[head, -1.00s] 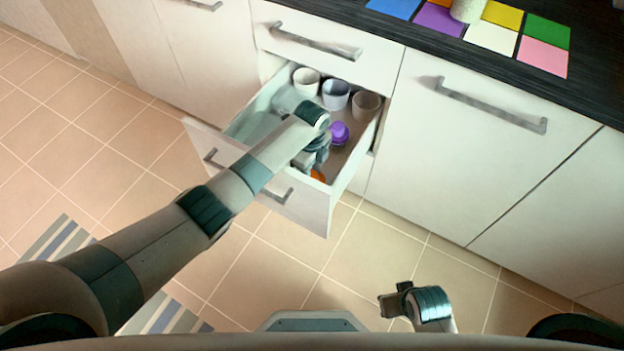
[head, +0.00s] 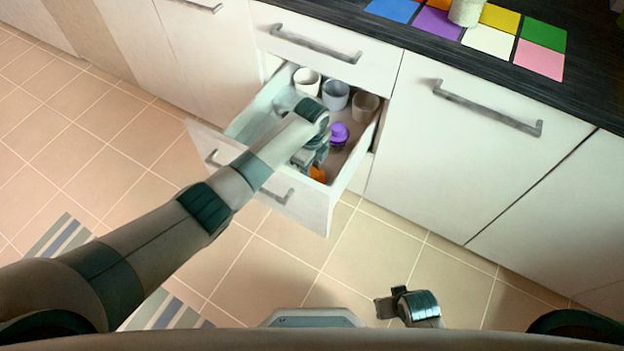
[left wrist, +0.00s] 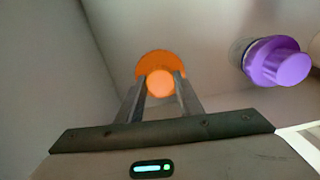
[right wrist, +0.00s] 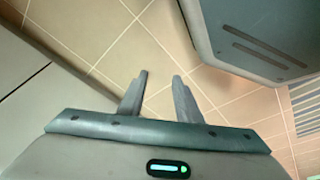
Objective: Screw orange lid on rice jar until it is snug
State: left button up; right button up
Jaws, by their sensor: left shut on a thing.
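The orange lid (head: 318,174) lies in the open drawer near its front wall. In the left wrist view its round rim (left wrist: 150,60) and raised knob show, with the knob between my fingers. My left gripper (left wrist: 160,82) is shut on this knob; in the head view my arm partly hides it. A pale, whitish jar (head: 466,12) stands on the coloured squares on the counter, cut off by the top edge; it appears to be the rice jar, and its top is out of view. My right gripper (right wrist: 161,78) is open and empty above the floor, away from the counter.
The drawer (head: 335,205) also holds a purple-lidded container (head: 339,133) beside my left gripper, and several cups (head: 335,95) at the back. Drawer walls surround my left gripper. The dark counter (head: 590,105) has free room right of the coloured squares (head: 540,60).

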pick_arm(q)
jog(key=shift+r, duration=0.3)
jog(key=shift+r+p, duration=0.2)
jog(key=shift+p, duration=0.25)
jog(key=shift+r+p, duration=0.35)
jog(key=shift+p, duration=0.05)
jog(key=shift+r, duration=0.15)
jog(key=shift+r+p, duration=0.15)
jog(key=shift+p, duration=0.15)
jog(key=shift+r+p, duration=1.05)
jog(key=shift+p, duration=0.05)
jog(key=shift+r, duration=0.1)
pick_arm(e)
notch_tip(320, 180, down, 7)
jog(key=s+t, duration=0.1)
jog(key=shift+a+f, duration=0.2)
jog(key=shift+a, duration=0.05)
